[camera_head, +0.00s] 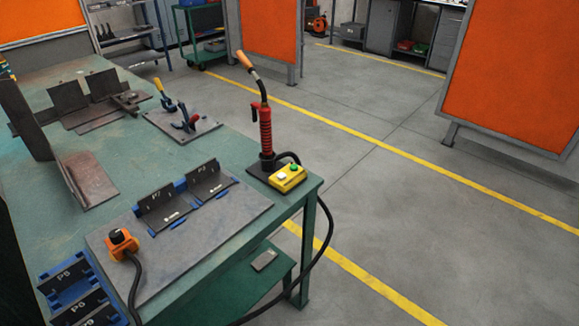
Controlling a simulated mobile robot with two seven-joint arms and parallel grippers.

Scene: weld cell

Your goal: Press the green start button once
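The green start button (293,168) sits on top of a small yellow control box (287,179), beside a white button (282,177). The box is at the right corner of the green table (235,152), just in front of the welding torch stand. The green button looks uncovered, and nothing touches it. Neither of my grippers shows in the head view.
A red-handled welding torch (265,130) stands upright behind the yellow box. A black cable hangs off the table edge. An orange box with a black knob (122,243) stands on the grey plate (200,235). Orange screens (515,70) stand beyond. The floor right of the table is clear.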

